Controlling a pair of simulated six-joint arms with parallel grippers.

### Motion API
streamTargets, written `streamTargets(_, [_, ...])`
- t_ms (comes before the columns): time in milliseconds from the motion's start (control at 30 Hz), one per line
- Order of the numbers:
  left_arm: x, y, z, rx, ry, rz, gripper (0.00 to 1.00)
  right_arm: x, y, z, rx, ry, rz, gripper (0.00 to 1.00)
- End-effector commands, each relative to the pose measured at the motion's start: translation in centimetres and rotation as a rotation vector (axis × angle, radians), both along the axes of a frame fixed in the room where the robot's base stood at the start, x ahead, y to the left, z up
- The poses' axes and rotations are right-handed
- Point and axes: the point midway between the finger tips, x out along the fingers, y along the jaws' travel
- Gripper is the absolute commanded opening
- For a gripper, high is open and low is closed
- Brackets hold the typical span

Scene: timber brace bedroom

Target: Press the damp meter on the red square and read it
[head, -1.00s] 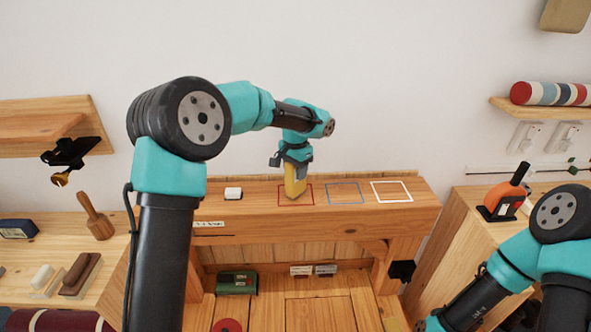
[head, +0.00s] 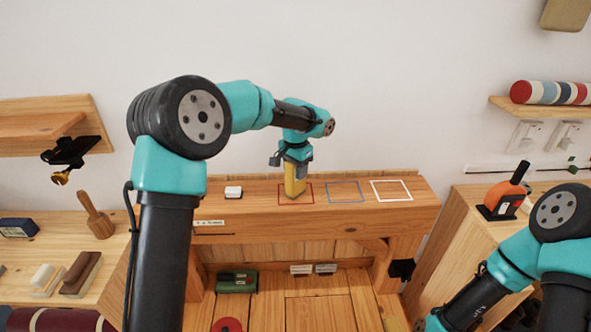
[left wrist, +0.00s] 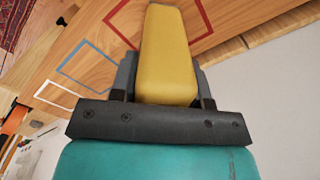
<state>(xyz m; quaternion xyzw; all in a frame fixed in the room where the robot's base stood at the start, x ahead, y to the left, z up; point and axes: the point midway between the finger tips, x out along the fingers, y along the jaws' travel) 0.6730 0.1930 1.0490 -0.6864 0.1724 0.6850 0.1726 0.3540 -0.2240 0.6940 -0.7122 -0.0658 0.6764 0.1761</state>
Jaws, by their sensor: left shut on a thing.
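The damp meter (head: 294,180) is a yellow block held upright in my left gripper (head: 291,160), which is shut on it. It also shows large in the left wrist view (left wrist: 167,60), between the fingers of the gripper (left wrist: 165,85). The red square (head: 312,195) is an outline on the wooden beam. The meter's lower end is over the inside of the red square; I cannot tell whether it touches the wood. The red outline also shows in the left wrist view (left wrist: 203,20). The meter's reading is not visible. My right gripper is not in view.
A blue square (head: 345,185) and a white square (head: 391,190) lie to the right on the beam (head: 330,215). A green case (head: 237,282) is below. An orange tool (head: 503,203) stands at right.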

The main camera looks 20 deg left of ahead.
Motion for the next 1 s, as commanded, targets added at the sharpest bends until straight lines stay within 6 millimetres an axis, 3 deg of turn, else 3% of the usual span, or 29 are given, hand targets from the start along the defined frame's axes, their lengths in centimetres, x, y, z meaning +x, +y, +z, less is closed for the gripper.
streamTargets(533, [0.0,0.0,-0.2,0.000,0.004,0.000,0.19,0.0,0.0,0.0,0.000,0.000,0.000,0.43])
streamTargets(1000, [0.0,0.0,2.8,0.000,0.000,-0.001,0.19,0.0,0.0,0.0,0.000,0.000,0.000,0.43])
